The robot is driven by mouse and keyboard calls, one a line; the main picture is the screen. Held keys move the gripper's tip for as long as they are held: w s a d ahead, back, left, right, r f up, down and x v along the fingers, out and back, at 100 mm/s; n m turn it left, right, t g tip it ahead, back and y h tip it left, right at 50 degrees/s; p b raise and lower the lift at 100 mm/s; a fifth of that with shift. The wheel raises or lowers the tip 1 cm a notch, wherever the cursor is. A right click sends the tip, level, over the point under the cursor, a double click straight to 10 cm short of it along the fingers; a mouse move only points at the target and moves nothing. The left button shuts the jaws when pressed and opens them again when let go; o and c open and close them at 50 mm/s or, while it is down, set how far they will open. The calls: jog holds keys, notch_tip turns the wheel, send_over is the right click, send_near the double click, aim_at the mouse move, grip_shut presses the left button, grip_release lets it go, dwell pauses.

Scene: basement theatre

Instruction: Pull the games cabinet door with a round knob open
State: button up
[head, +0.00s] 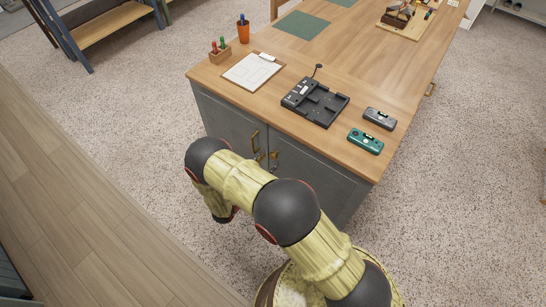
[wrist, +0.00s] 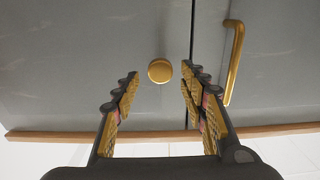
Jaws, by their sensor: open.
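The games cabinet is grey with a wooden top. Its door with the round knob is the right one in the head view (head: 315,180) and the left one in the wrist view (wrist: 70,70). It looks shut, with a narrow dark seam beside it. The round brass knob (wrist: 159,70) shows in the wrist view between my open fingertips. My gripper (wrist: 160,74) is open and faces the door; the pictures do not settle whether its fingers reach around the knob. In the head view my arm hides most of the gripper.
The neighbouring door carries a brass bar handle (head: 255,140), close to my right finger in the wrist view (wrist: 233,62). On the top stand a black tray (head: 315,102), a teal device (head: 365,141), a grey device (head: 379,118) and a clipboard (head: 250,75). Carpet is clear around the cabinet.

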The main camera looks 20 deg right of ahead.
aim_at(272, 157)
jog(key=shift+b+x, duration=0.45)
jog(key=shift+x, duration=1.6)
jog(key=shift+c, duration=0.3)
grip_shut()
jog(key=shift+a, duration=0.1)
